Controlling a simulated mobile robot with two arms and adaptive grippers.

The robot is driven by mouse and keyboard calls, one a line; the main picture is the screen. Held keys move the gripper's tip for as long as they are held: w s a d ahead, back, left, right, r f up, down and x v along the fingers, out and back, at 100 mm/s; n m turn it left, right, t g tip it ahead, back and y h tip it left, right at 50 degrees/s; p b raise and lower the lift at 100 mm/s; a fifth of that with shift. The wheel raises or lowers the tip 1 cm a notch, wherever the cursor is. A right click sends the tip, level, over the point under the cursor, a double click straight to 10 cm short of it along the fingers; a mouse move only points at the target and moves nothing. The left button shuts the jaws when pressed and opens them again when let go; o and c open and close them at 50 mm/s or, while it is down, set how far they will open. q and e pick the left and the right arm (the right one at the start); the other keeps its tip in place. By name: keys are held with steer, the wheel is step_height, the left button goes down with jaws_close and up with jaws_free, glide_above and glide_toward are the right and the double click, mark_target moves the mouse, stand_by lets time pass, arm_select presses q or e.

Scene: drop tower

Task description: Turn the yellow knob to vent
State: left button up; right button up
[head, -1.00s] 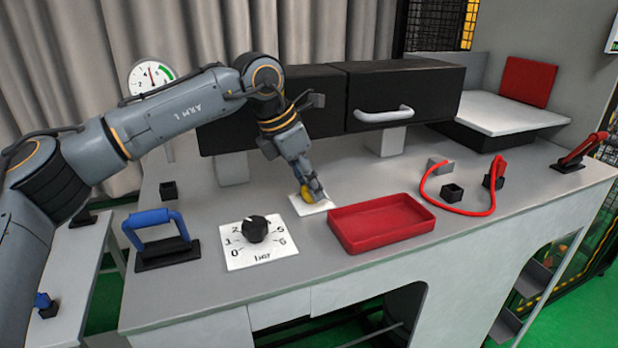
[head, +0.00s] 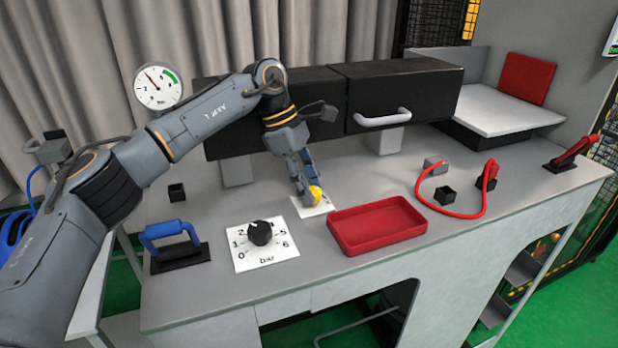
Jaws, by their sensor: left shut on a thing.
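The yellow knob (head: 316,193) sits on a small white plate (head: 305,211) on the grey bench, left of the red tray. My left gripper (head: 310,192) reaches down from above and is shut on the yellow knob. The fingers cover part of the knob and plate, so the plate's markings and the knob's exact pointing cannot be read. My right gripper is not in view.
A black knob (head: 261,232) on a bar dial plate stands front left, beside a blue handle (head: 168,238). The red tray (head: 342,242) is close right of the yellow knob. A black drawer unit (head: 402,92) stands behind. A gauge (head: 158,88) is at the back left.

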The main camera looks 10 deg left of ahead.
arm_select(q)
steer(key=shift+m, duration=0.5)
steer(key=o, duration=1.2)
steer(key=shift+r, duration=0.1)
step_height(320, 180, up, 10)
steer(key=shift+f, duration=0.1)
